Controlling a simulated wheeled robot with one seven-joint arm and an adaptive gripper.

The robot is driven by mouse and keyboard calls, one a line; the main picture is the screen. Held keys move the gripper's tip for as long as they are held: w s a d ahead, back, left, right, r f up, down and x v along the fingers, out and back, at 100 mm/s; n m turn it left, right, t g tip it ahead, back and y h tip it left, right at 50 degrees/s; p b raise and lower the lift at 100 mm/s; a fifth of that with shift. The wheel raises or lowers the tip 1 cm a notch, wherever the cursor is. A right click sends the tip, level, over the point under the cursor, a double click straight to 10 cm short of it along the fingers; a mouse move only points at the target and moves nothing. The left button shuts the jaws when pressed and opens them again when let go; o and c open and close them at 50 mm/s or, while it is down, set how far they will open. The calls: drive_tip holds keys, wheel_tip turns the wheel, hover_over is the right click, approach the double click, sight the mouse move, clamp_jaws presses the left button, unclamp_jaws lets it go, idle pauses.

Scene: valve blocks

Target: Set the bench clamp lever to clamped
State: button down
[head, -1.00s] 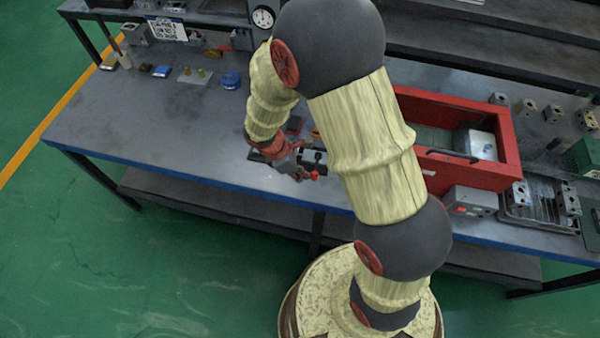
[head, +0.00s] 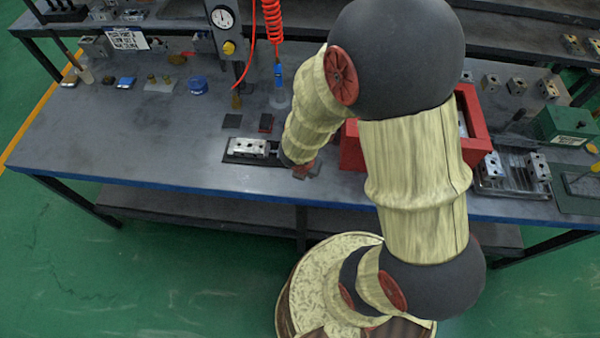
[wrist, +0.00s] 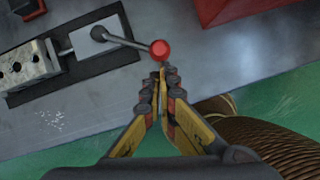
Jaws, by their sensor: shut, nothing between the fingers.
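The bench clamp (head: 258,152) sits near the front edge of the bench, with a metal valve block (head: 248,147) at its left end. In the wrist view the clamp lever (wrist: 126,42) is a dark rod ending in a red ball knob (wrist: 160,49). The rod points right from its pivot, towards my gripper. My gripper (wrist: 160,72) is shut and empty, with its fingertips just below the red knob in the picture; whether they touch it I cannot tell. In the head view my arm hides the lever and most of my gripper (head: 305,170).
A red bin (head: 478,130) stands right of the clamp, partly behind my arm. A gauge post (head: 225,40) and a red coiled hose (head: 273,20) are behind the clamp. The bench front edge (head: 150,194) is close by. The bench left of the clamp is clear.

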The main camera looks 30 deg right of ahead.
drive_tip(key=shift+d+n, duration=1)
drive_tip(key=shift+d, duration=0.15)
drive_tip(key=shift+w+d, duration=0.2)
drive_tip(key=shift+d, duration=0.45)
drive_tip(key=shift+a, duration=0.1)
